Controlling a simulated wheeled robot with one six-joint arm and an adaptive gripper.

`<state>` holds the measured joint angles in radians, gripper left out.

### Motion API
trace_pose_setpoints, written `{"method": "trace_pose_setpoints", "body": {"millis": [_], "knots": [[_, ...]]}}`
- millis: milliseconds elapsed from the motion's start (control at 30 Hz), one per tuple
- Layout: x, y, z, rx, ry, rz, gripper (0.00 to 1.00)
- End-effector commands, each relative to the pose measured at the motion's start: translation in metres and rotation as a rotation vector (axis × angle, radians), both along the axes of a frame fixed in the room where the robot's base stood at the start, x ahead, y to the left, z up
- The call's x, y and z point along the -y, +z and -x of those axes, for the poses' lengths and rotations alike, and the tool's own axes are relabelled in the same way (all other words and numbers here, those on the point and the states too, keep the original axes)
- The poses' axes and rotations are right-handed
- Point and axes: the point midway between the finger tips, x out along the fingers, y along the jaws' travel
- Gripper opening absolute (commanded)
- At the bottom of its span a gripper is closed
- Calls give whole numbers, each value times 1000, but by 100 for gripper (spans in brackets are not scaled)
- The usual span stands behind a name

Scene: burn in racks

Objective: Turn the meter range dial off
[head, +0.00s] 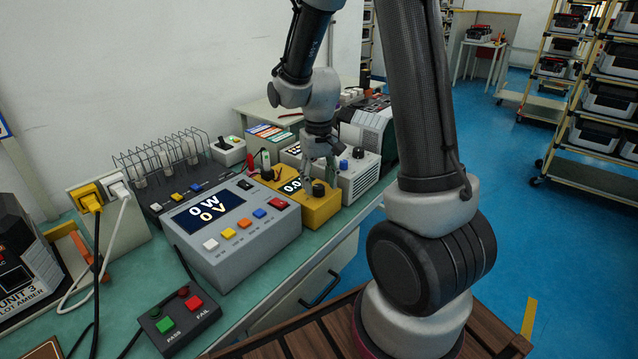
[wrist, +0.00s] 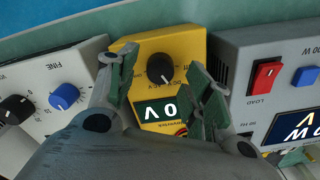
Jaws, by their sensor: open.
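The yellow meter (head: 322,212) stands on the green bench, with a lit display (head: 291,186) showing zero. Its black range dial (head: 318,189) sits near the front right of its top face. In the wrist view the dial (wrist: 160,68) shows above the display (wrist: 158,111), with a pale pointer mark toward the lower right. My gripper (head: 319,176) is open above the meter, pointing down. In the wrist view its fingers (wrist: 160,60) stand on either side of the dial, apart from it.
A grey load box (head: 246,252) with coloured buttons stands on one side of the meter. A grey supply (head: 362,177) with a blue knob stands on the other. A pass/fail button box (head: 178,322) lies near the bench front. A red probe (head: 250,163) rises behind the meter.

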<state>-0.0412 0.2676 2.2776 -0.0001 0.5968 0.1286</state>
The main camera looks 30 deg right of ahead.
Motion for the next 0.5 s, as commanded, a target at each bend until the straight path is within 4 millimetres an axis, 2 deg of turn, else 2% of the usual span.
{"method": "trace_pose_setpoints", "body": {"millis": [133, 367, 400, 500], "knots": [[0, -11, 0, -1, 0, 0, 50], [0, -12, 0, 1, 0, 0, 50], [0, -12, 0, 1, 0, 0, 49], [0, -12, 0, 1, 0, 0, 30]]}}
